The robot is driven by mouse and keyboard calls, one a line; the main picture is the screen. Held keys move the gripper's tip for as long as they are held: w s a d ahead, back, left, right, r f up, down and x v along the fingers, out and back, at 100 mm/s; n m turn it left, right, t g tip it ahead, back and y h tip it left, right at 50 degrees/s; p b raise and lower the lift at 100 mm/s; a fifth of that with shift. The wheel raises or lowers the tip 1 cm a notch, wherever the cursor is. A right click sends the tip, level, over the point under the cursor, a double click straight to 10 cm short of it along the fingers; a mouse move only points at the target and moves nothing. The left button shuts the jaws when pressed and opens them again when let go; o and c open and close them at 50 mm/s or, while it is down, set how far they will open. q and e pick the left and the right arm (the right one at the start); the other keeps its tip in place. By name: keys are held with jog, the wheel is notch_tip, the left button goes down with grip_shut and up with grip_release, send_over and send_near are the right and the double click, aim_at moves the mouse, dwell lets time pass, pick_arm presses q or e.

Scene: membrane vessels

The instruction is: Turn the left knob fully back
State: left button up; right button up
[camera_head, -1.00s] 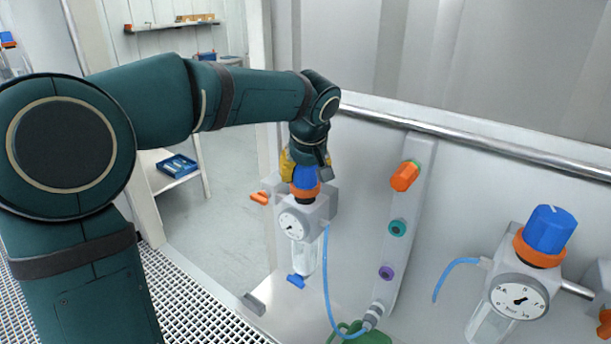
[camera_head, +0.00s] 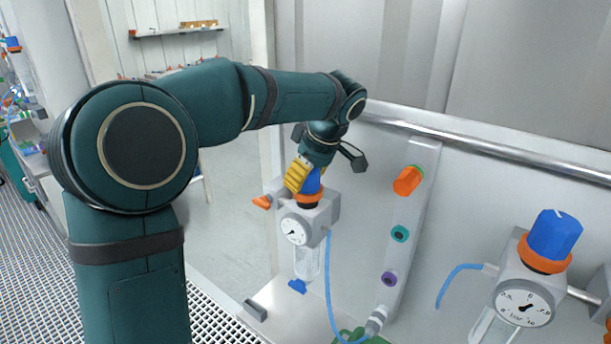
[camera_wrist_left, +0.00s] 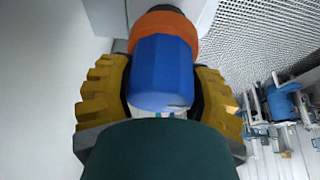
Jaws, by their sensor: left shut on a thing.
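The left knob is blue with an orange collar. It shows in the head view (camera_head: 315,183), partly behind my gripper, and in the left wrist view (camera_wrist_left: 162,72). It tops a grey regulator (camera_head: 318,214) with a white round gauge (camera_head: 295,230) and a clear bowl below. My left gripper (camera_head: 305,180) has yellow ridged fingers on both sides of the knob; it is shut on the knob from above. In the left wrist view the fingers (camera_wrist_left: 160,90) flank the knob. My right gripper is in neither view.
A second regulator with a blue knob (camera_head: 554,235) stands at the right. Between them is a grey panel with an orange fitting (camera_head: 408,181), a teal port (camera_head: 400,234) and a purple port (camera_head: 388,279). A metal rail (camera_head: 480,147) runs behind. A blue tube (camera_head: 330,290) hangs beside the left regulator.

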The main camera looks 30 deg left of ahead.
pick_arm(q)
jog(key=shift+r, duration=0.1)
dwell(0.3)
jog(key=o, duration=1.2)
jog(key=shift+c, duration=0.2)
jog(key=v, duration=1.2)
jog(key=shift+a, duration=0.1)
